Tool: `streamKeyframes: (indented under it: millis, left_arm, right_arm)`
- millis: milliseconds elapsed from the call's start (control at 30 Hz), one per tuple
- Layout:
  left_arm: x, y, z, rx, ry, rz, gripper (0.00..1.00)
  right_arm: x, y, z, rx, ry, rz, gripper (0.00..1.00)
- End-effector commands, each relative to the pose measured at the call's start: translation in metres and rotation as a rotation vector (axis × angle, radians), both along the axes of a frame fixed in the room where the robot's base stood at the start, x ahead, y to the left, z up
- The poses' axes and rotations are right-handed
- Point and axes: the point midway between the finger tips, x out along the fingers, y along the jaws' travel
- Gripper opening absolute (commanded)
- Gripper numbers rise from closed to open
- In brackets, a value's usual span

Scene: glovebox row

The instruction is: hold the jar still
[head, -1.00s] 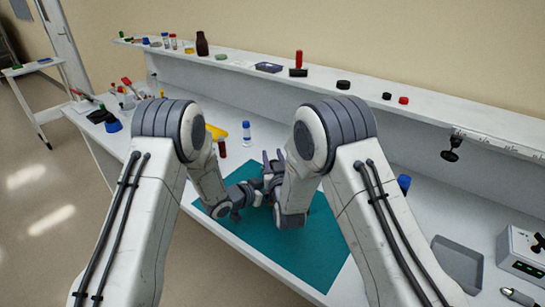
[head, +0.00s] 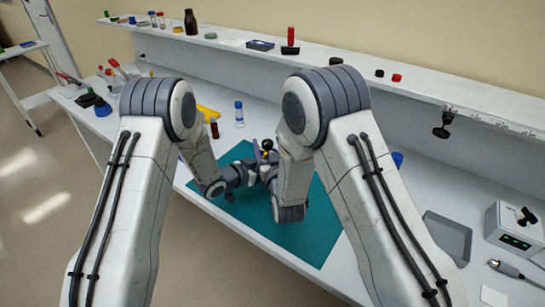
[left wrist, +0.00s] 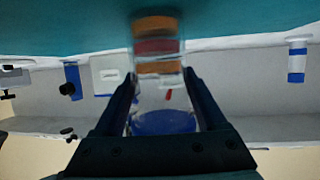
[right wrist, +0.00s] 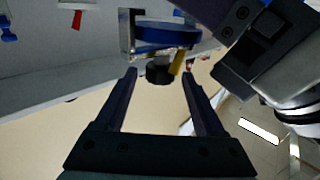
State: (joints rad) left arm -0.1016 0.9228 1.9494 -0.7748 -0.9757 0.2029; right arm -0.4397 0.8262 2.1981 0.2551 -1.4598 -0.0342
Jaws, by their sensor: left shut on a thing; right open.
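My left gripper (left wrist: 165,105) is shut on a clear jar (left wrist: 160,95) with orange and red bands at one end and a blue part at the other. The banded end is toward the teal mat (head: 315,225). In the right wrist view a blue round part (right wrist: 165,33), apparently the jar's, shows with a black knob (right wrist: 160,74) and a yellow piece (right wrist: 177,62). My right gripper (right wrist: 160,75) is open, its fingers pointing toward these parts, with nothing clearly between them. In the head view both grippers meet over the mat, and the jar is mostly hidden.
A blue-capped vial (head: 239,114) and a dark red vial (head: 214,128) stand behind the mat. A grey tray (head: 447,238) and a white box (head: 514,228) are at the right. A shelf (head: 340,62) with small items runs along the back. The mat's front is clear.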

Motion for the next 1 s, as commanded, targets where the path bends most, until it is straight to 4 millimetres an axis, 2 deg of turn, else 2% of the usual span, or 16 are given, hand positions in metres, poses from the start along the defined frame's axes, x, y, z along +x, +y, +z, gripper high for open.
streamKeyframes:
  millis: [33, 200, 400, 1000]
  left_arm:
    - [0.0, 0.0, 0.0, -0.001, -0.001, 0.0, 0.0]
    - [0.0, 0.0, 0.0, -0.001, -0.001, 0.0, 0.0]
    - [0.0, 0.0, 0.0, -0.001, -0.001, 0.0, 0.0]
    - [0.0, 0.0, 0.001, -0.001, -0.002, 0.001, 0.0]
  right_arm:
    - [-0.013, -0.001, -0.001, -0.001, 0.004, 0.002, 0.71]
    - [-0.047, -0.008, 0.0, -0.001, 0.003, 0.002, 0.71]
    - [-0.07, -0.012, 0.0, 0.0, 0.001, 0.001, 0.71]
    - [-0.074, -0.013, 0.0, 0.001, -0.001, 0.0, 0.71]
